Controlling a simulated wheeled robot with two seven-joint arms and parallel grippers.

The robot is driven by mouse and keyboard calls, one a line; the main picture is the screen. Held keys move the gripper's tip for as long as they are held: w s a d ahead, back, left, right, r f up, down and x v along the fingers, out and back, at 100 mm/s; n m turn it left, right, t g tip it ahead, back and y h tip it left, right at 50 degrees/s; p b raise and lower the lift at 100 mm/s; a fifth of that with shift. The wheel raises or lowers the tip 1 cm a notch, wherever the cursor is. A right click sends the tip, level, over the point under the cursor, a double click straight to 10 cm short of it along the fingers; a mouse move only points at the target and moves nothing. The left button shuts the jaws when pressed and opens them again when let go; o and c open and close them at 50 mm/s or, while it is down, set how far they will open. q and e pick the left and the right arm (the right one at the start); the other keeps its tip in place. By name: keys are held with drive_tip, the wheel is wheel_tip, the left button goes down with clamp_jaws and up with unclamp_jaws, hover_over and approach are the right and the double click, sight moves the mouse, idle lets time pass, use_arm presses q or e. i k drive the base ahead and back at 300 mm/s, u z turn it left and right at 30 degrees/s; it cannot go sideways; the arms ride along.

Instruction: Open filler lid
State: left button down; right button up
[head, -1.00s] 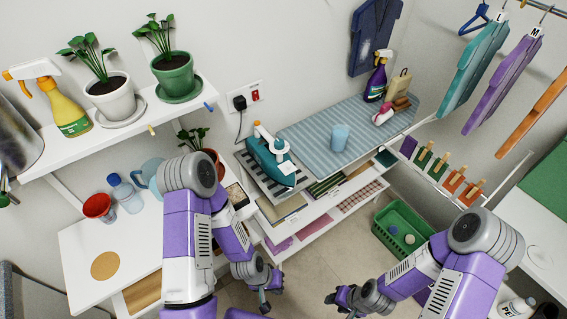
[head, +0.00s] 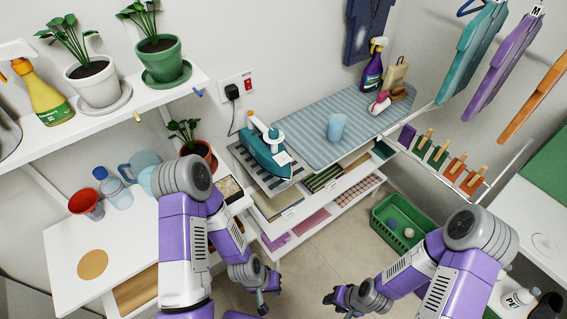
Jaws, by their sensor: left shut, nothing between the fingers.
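A teal and white steam iron (head: 262,148) rests on a striped grey pad (head: 247,167) at the left end of the ironing board. A small white part (head: 284,158) shows at its front end; I cannot tell whether this is the filler lid or whether a lid is open. A light blue cup (head: 336,127) stands on the board. My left gripper (head: 263,307) is shut and empty, low over the floor, well below and apart from the iron. My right gripper (head: 336,305) is also low and apart from everything; its fingers are too small to judge.
The blue striped ironing board (head: 300,128) lies above white shelves (head: 320,215). A spray bottle (head: 372,65) stands at its far end. A green basket (head: 376,236) is on the floor. A white table (head: 60,255) with a red cup (head: 85,203) is at left. Clothes hang at right.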

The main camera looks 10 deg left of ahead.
sight(282, 158)
drive_tip(key=k, duration=0.5)
drive_tip(key=z, duration=1.15)
drive_tip(key=i, duration=1.05)
drive_tip(key=u, duration=2.6)
